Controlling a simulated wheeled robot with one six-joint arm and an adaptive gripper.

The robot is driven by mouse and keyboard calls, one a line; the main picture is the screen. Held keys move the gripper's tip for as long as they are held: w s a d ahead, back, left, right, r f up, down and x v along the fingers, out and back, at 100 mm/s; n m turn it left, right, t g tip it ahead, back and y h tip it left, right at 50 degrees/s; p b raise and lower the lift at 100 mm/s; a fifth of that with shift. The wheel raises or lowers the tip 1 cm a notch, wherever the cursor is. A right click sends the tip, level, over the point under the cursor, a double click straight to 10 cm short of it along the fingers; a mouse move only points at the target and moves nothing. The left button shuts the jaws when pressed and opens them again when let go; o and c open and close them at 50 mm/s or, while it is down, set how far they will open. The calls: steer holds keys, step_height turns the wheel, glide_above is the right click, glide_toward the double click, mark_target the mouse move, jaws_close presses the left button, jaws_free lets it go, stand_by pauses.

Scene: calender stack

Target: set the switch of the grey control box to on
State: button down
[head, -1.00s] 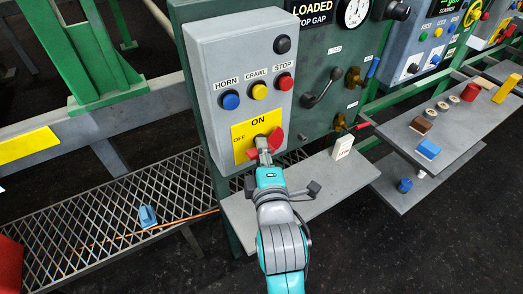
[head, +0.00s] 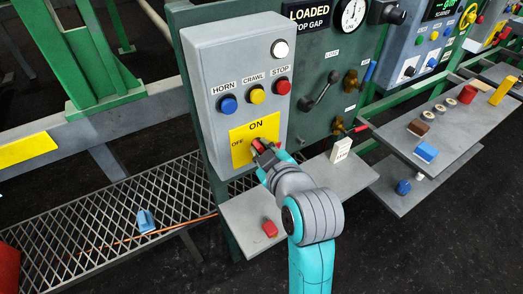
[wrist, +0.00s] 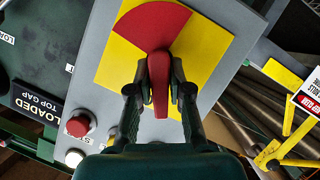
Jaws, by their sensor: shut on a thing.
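The grey control box (head: 222,70) stands upright on a green panel in the head view. Its yellow plate (head: 238,154) reads ON at the top and OFF at the left. My gripper (head: 262,150) is at this plate and hides most of the red switch (head: 278,144). In the wrist view, the switch's red handle (wrist: 159,85) lies between the two fingers of my gripper (wrist: 159,100), which are shut on it. The handle points towards the button end of the box, roughly the ON side. The round lamp (head: 280,49) on the box is bright white.
Blue, yellow and red buttons (head: 257,95) sit above the plate. A grey shelf (head: 325,178) below holds a red block (head: 270,228) and a white block (head: 341,150). A lever (head: 320,90) is on the panel to the right. A mesh walkway (head: 100,220) lies left.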

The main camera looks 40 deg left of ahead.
steer(key=m+g, duration=0.1)
steer(key=m, duration=0.1)
steer(key=m+g, duration=0.1)
steer(key=shift+w+d+m+g+y, duration=0.15)
steer(key=shift+w+m+g+y, duration=0.15)
steer(key=shift+w+m+y, duration=0.1)
stand_by(0.4)
steer(key=c, duration=1.1)
jaws_free()
steer(key=shift+r, duration=0.1)
steer(key=v, duration=1.2)
